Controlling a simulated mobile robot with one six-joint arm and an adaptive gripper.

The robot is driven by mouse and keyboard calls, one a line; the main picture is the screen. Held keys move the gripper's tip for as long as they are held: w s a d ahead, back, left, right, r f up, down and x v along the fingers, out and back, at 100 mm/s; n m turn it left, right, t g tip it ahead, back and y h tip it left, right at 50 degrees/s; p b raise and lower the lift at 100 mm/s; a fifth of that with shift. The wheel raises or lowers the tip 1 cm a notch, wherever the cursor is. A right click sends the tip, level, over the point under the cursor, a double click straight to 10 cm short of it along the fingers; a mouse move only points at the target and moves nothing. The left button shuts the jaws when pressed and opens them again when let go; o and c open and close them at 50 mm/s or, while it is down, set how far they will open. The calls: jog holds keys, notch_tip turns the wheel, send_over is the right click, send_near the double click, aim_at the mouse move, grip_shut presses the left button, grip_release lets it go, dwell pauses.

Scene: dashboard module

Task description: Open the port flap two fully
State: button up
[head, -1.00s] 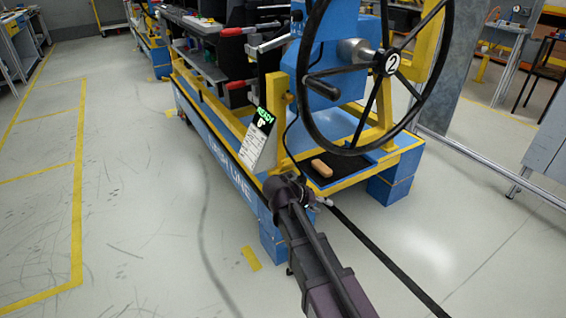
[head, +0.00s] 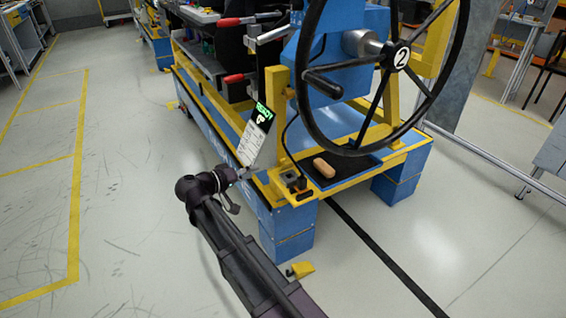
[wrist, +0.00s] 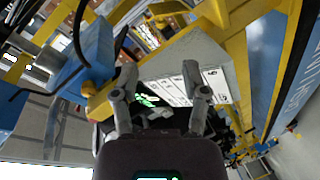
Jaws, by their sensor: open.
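I cannot make out a port flap marked two in either view. The only 2 I can read is on the hub (head: 401,57) of a large black handwheel (head: 308,130) on the blue and yellow module. My gripper (head: 232,193) is open and appears empty, left of the module's near corner in the head view. In the wrist view, the two fingers of my gripper (wrist: 161,82) are spread apart. Behind them is a pale panel (wrist: 213,82) with printed lines and a green display. The tilted status panel (head: 250,142) with green text stands near my gripper in the head view.
A yellow piece (head: 302,270) is on the floor. Open floor (head: 130,200) lies to the left.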

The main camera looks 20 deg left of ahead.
aim_at(284, 160)
dwell(0.4)
jog(key=b+x, duration=0.2)
jog(key=x, duration=1.1)
jog(key=shift+w+d+f+b, duration=0.15)
jog(key=shift+w+b, duration=0.1)
jog(key=shift+b, duration=0.15)
grip_shut()
